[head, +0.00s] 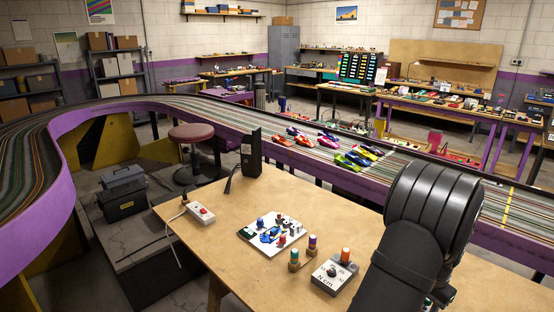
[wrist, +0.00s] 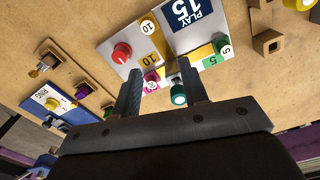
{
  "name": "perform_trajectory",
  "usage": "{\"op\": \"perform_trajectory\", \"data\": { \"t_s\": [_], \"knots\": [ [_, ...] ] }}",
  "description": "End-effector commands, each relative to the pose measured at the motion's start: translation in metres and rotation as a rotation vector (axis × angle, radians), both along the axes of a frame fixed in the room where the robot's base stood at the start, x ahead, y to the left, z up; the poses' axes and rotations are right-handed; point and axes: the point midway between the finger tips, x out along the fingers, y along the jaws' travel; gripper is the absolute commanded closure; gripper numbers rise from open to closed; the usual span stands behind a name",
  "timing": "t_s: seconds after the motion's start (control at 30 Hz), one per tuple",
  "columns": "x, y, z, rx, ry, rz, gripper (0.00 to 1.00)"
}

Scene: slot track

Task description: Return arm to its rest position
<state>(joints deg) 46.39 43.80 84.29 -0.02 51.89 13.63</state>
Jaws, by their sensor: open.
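My arm (head: 425,215) rises at the right front of the wooden table in the head view, black and bent. Its gripper end is hidden behind the arm there. In the wrist view my gripper (wrist: 160,70) shows two dark fingers spread apart, with nothing held between them.
The wooden table (head: 225,215) holds a white tray (head: 286,241) with a blue car, a grey torque box (head: 331,273), colour-topped pegs (head: 312,245) and a power strip (head: 201,213). The purple-sided track (head: 300,170) with several cars runs behind. The wrist view shows a red-knob panel (wrist: 120,55).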

Motion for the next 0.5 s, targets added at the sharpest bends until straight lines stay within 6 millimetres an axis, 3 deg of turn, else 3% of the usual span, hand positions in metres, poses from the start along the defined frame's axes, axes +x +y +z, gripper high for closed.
{"op": "perform_trajectory", "data": {
  "t_s": [0.5],
  "knots": [
    [0.000, 0.000, 0.105, -0.002, -0.002, 0.000, 0.60]
  ]
}}
